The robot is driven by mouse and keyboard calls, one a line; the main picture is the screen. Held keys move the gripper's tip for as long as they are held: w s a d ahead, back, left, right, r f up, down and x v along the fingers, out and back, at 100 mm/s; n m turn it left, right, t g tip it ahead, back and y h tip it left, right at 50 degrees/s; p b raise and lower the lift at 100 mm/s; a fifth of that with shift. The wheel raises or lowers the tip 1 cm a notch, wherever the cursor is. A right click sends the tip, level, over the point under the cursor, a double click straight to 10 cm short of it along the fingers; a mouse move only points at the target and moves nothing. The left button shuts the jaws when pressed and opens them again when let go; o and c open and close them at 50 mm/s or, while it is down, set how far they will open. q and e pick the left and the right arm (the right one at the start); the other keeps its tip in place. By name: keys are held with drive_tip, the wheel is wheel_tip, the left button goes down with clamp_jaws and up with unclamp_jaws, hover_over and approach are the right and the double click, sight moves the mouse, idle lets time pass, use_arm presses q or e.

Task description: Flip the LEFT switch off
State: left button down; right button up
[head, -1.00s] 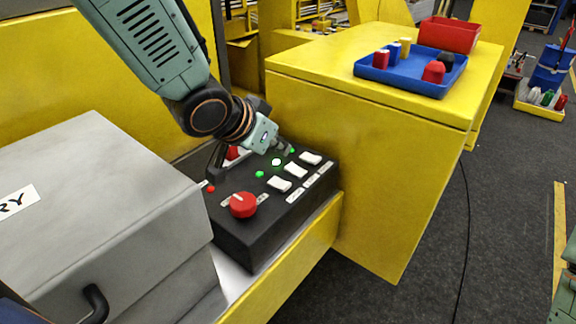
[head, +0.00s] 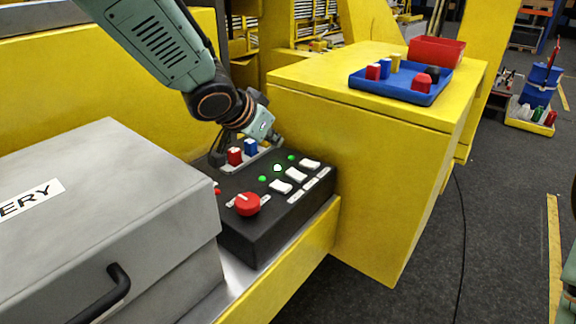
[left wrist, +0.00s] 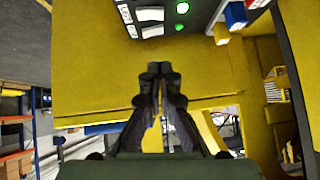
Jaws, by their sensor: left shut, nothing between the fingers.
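A black control box (head: 250,228) in the head view carries three white rocker switches (head: 281,187) in a slanting row, with lit green lamps (head: 262,179) beside them. Behind the lamps, a red block (head: 235,156) and a blue block (head: 251,146) stand on a pale plate. Which of these the task calls the left switch is not clear. My left gripper (head: 276,140) hangs above the back of the box, apart from the rockers. In the left wrist view its fingers (left wrist: 160,70) are shut with nothing between them. My right gripper is not in view.
A red knob (head: 247,204) sits on the box's front. A grey case (head: 110,200) stands to the left. A yellow cabinet (head: 350,190) rises to the right, bearing a blue tray (head: 420,97) of small parts and a red bin (head: 452,54).

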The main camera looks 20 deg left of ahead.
use_arm(q)
hover_over(291, 174)
drive_tip(key=f, duration=0.7)
drive_tip(key=shift+s, duration=0.3)
drive_tip(key=f+b, duration=0.2)
drive_tip(key=shift+w+f, duration=0.2)
drive_tip(key=shift+f, duration=0.1)
drive_tip(key=shift+s+f, duration=0.25)
drive_tip(key=shift+f, duration=0.3)
drive_tip(key=shift+a, duration=0.15)
drive_tip(key=shift+w+f, duration=0.15)
drive_tip(key=shift+w, duration=0.05)
